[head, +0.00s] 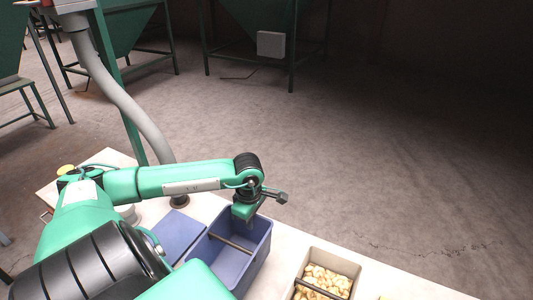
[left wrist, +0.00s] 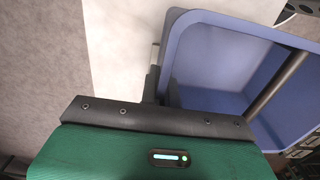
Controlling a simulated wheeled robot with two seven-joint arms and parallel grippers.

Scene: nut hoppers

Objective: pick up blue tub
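The blue tub (head: 262,255) stands open on the pale table, with a dark bar across its inside. It also fills the upper right of the left wrist view (left wrist: 215,35). My left gripper (head: 243,214) is at the tub's far rim, pointing down. In the left wrist view its two dark fingers (left wrist: 164,92) stand close together, one outside the tub wall and one inside, with the wall between them. They look shut on the wall; the fingertips are partly hidden. My right gripper is not in view.
The pale table (head: 410,287) ends just beyond the tub. A grey pipe (head: 122,97) and green hopper frames stand behind; the floor beyond is open.

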